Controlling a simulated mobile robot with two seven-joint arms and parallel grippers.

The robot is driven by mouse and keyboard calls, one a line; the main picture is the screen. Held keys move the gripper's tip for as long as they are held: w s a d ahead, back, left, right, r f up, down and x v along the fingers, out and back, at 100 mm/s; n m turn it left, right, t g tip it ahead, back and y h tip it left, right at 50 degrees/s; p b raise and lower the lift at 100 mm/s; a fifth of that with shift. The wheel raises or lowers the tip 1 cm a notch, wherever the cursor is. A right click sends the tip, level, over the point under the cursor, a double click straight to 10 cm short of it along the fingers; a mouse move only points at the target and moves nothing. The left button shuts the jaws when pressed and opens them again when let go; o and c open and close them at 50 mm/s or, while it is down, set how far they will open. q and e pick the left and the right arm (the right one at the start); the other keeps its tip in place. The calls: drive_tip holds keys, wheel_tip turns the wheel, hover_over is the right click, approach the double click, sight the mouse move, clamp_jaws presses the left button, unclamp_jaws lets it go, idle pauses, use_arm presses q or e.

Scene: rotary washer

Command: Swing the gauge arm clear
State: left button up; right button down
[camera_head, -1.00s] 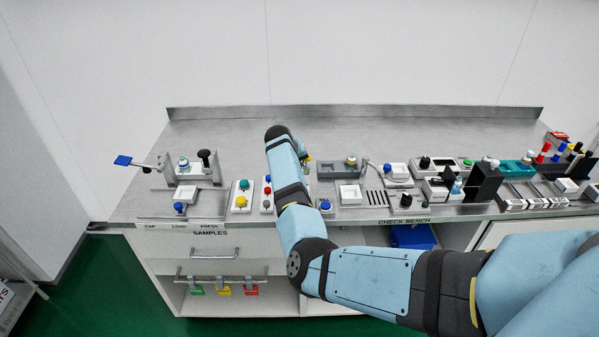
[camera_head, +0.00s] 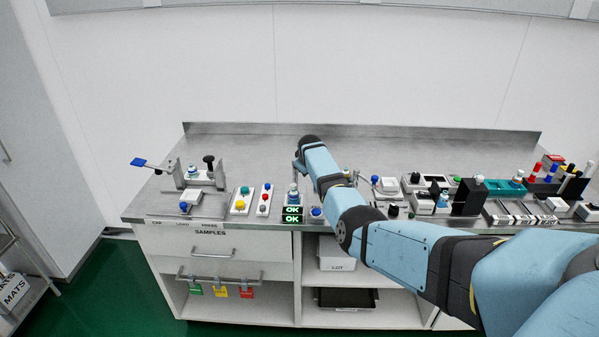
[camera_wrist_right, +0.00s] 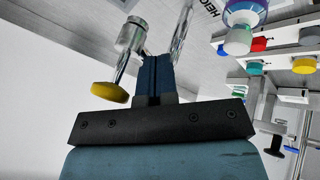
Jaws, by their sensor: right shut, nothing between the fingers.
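In the right wrist view, a metal post and rod (camera_wrist_right: 124,50) with a yellow knob (camera_wrist_right: 109,92) at its end look like the gauge arm. Part of a "HEIGHT" label shows on the plate behind. My right gripper (camera_wrist_right: 156,62) is shut and empty, its dark blue fingers just right of the rod; I cannot tell whether they touch. In the head view my right arm covers the gauge arm and most of the gripper. A bottle (camera_head: 293,194) stands by green "OK" displays (camera_head: 292,214), left of my forearm. My left gripper is not in view.
A button panel (camera_head: 241,201) and a second panel (camera_head: 264,200) stand left of the displays. A fixture with a blue paddle (camera_head: 138,162) is farther left. Several devices crowd the bench to the right. The rear bench strip is clear.

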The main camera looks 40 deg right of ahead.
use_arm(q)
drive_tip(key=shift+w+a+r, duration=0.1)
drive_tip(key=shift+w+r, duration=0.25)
use_arm(e)
drive_tip(key=shift+w+d+f+n, duration=0.15)
drive_tip(key=shift+d+n, duration=0.15)
drive_tip(key=shift+d, duration=0.35)
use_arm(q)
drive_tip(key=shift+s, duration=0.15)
